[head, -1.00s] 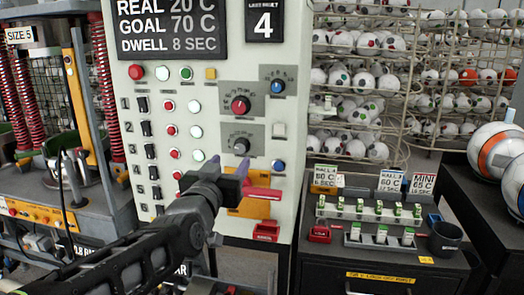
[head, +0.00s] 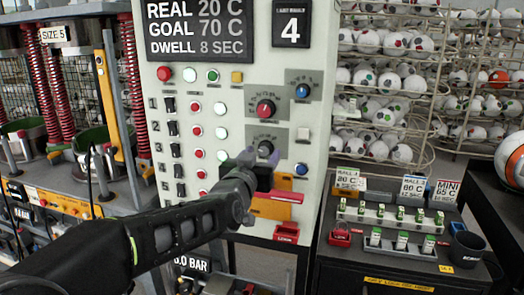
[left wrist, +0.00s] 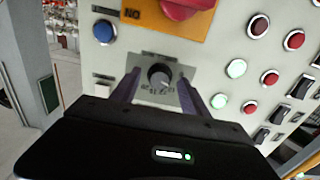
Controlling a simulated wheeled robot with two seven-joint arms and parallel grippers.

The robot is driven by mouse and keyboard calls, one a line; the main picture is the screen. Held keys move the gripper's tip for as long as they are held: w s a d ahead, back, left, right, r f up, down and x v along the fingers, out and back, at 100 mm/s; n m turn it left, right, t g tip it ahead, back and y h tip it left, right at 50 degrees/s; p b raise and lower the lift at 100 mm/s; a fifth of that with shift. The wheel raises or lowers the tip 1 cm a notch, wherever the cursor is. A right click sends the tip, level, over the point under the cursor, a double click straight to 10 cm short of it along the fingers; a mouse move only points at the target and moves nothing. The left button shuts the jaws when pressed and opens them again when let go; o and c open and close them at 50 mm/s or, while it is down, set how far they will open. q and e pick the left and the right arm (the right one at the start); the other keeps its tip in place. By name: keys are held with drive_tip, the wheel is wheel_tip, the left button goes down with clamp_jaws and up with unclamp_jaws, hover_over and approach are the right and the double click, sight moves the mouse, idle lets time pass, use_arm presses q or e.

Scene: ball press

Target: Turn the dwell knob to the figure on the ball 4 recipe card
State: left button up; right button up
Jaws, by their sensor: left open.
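The dwell knob, a dark knob on a grey plate, shows between my fingers in the left wrist view (left wrist: 159,75). In the head view its plate (head: 283,133) is partly covered by my left gripper (head: 257,153). My left gripper is open, with a purple finger on each side of the knob; I cannot tell whether they touch it. The display (head: 195,28) reads REAL 20 C, GOAL 70 C, DWELL 8 SEC. The ball 4 recipe card (head: 347,179) stands on the dark cabinet; 80 C is readable, its lower line is too small. My right gripper is not in view.
A red knob (head: 265,108) and a blue knob (head: 302,91) sit above on the panel. A red handle (head: 278,195) on an orange plate is just below my gripper. Several buttons and switches line the panel's left. Ball racks (head: 400,90) stand behind at right.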

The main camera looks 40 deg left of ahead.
use_arm(q)
drive_tip(key=shift+w+a, duration=0.15)
drive_tip(key=shift+w, duration=0.2)
drive_tip(key=shift+c, duration=0.4)
clamp_jaws()
